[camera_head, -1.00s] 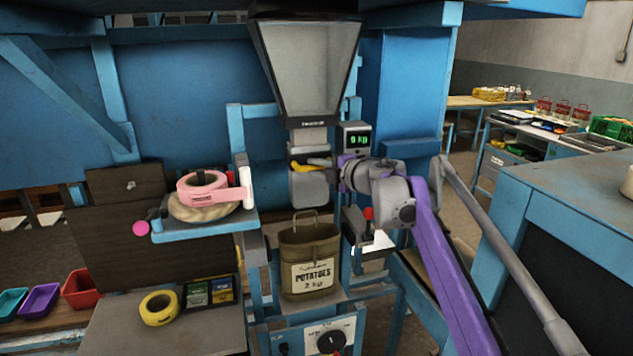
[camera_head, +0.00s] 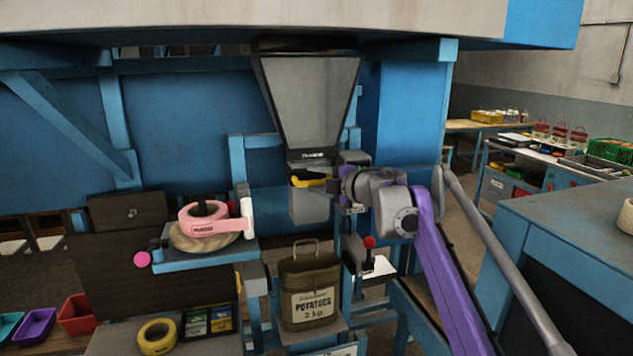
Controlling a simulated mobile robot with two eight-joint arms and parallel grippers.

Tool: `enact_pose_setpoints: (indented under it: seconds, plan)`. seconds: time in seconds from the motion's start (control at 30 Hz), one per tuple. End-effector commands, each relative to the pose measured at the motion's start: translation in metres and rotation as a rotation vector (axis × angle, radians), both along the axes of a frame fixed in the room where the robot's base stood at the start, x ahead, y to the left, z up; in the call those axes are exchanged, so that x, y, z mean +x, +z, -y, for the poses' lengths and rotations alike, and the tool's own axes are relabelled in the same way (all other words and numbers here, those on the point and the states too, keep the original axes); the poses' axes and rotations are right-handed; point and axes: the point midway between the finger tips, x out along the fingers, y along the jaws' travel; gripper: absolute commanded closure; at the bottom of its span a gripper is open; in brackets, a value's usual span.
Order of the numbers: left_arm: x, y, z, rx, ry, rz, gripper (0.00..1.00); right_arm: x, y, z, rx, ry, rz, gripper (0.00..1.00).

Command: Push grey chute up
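The grey chute (camera_head: 309,207) hangs under the hopper (camera_head: 312,105), with a yellow handle (camera_head: 308,182) across its top. The spout between hopper and chute is now mostly covered. My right gripper (camera_head: 334,186) reaches in from the right, at the right end of the yellow handle. Its fingers are small and dark, so I cannot tell whether they are closed on the handle. My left gripper is not in view.
A blue shelf (camera_head: 205,258) with pink tape (camera_head: 208,217) stands left of the chute. A red-knobbed lever (camera_head: 369,243) is below my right arm. A blue workbench (camera_head: 570,215) stands at the right. Yellow tape (camera_head: 157,337) and coloured bins lie lower left.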

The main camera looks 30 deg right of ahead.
Motion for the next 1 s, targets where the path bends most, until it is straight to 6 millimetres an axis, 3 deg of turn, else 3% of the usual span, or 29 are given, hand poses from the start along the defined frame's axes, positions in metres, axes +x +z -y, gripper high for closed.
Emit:
enact_pose_setpoints:
  seconds: [0.27,0.7,1.0]
  plan:
    - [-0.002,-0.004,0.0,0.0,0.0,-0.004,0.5,-0.009,-0.001,0.001,-0.002,-0.001,-0.003,0.5]
    - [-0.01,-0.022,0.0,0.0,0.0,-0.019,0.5,-0.087,0.014,0.015,-0.001,-0.003,-0.003,0.5]
    - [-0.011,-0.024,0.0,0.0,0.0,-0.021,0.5,-0.104,0.02,0.017,-0.001,0.0,-0.001,0.5]
